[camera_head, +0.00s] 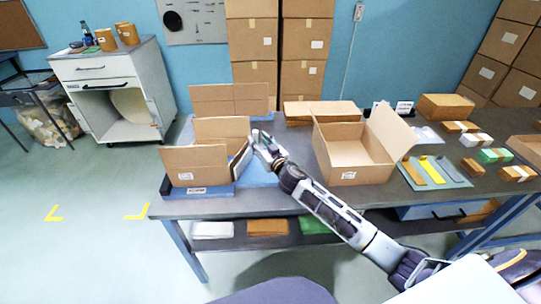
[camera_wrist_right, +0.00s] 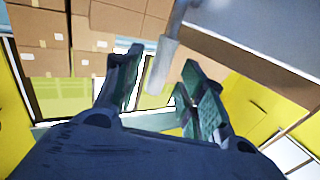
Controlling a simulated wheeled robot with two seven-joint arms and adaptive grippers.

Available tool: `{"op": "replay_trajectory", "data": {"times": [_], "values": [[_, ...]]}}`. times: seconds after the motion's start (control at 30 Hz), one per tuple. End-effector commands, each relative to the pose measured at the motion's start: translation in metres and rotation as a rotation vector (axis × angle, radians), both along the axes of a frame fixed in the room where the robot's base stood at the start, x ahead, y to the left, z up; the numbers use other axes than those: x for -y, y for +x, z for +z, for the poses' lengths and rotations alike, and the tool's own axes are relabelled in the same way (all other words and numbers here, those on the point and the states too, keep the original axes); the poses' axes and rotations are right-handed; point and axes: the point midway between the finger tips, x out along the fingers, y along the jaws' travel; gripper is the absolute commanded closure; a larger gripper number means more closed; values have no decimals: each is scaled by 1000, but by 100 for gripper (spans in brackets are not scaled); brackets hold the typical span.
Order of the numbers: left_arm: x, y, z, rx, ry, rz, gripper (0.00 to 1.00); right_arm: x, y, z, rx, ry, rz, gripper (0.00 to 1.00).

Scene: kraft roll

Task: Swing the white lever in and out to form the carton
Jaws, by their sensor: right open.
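My right gripper (camera_head: 259,139) reaches in from the right to the right side of the carton former. In the right wrist view its two fingers (camera_wrist_right: 160,60) are spread open. A pale grey-white lever (camera_wrist_right: 164,65) with a thicker cylindrical end shows between the fingertips; I cannot tell whether either finger touches it. In the head view I cannot make the lever out apart from the gripper. A brown carton blank (camera_head: 194,162) with upright panels stands on the blue former base (camera_head: 208,190), beside the gripper. My left gripper is not in view.
An open carton (camera_head: 350,155) stands right of the gripper on the dark table (camera_head: 290,204). Tool mat (camera_head: 436,175) and small packs (camera_head: 470,166) lie farther right. More brown board (camera_head: 229,99) stands behind the former. Stacked boxes (camera_head: 253,40) fill the back.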

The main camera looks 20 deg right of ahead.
Motion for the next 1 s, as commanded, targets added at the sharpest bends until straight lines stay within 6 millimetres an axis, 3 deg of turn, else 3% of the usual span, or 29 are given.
{"op": "replay_trajectory", "data": {"times": [1.0], "values": [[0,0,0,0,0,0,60,13,-75,0,0,2,1,59]]}}
